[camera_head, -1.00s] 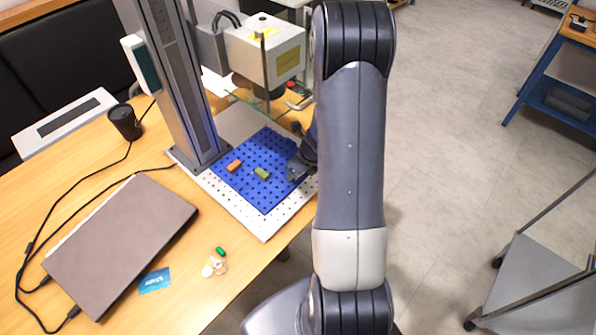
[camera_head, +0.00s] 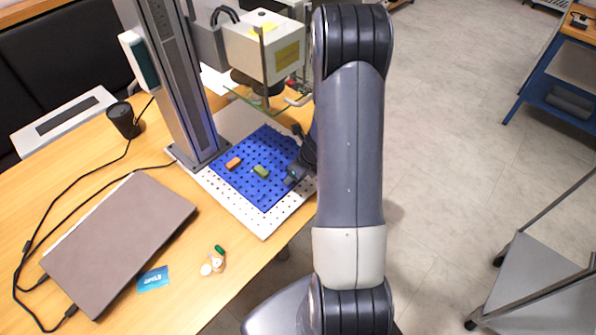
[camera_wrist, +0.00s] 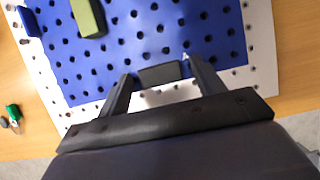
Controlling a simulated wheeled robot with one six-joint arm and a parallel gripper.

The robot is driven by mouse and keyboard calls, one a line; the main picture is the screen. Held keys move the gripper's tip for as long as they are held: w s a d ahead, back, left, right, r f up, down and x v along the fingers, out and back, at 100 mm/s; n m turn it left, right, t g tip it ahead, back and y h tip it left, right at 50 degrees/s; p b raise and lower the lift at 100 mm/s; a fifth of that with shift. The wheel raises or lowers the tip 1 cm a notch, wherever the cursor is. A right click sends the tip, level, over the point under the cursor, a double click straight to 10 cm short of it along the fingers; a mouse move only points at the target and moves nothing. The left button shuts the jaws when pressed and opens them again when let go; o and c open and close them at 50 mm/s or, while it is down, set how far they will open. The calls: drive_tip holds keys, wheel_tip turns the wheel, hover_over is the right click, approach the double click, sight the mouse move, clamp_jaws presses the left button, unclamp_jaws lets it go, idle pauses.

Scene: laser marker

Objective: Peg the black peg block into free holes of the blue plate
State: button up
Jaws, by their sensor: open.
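The black peg block (camera_wrist: 159,73) lies between the fingertips of my gripper (camera_wrist: 160,69) in the wrist view, at the near edge of the blue plate. My gripper is open, with a finger on each side of the block; I cannot tell how deep the block sits. The blue plate (camera_head: 262,198) with rows of holes lies on a white perforated base (camera_head: 262,230). An orange block (camera_head: 233,163) and a green block (camera_head: 260,172) sit on the plate; the green one (camera_wrist: 88,17) shows in the wrist view. In the head view my gripper (camera_head: 294,177) is over the plate's right side and hides the black block.
A grey column (camera_head: 185,90) and a laser head (camera_head: 262,50) stand behind the plate. A laptop (camera_head: 120,240), a black cup (camera_head: 124,120), a blue card (camera_head: 153,279) and small pieces (camera_head: 213,262) lie on the table. Many plate holes are bare.

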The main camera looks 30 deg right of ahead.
drive_tip(key=p+v, duration=0.2)
drive_tip(key=v, duration=0.9)
drive_tip(key=shift+w+f, duration=0.15)
drive_tip(key=b+x, duration=0.2)
drive_tip(key=x, duration=0.9)
drive_tip(key=shift+s+r+p, duration=0.15)
drive_tip(key=shift+r+p, duration=0.15)
drive_tip(key=shift+r, duration=0.7)
drive_tip(key=shift+s+r+p, duration=0.1)
drive_tip(key=shift+r+p, duration=0.2)
drive_tip(key=shift+r, duration=0.65)
drive_tip(key=shift+f, duration=0.1)
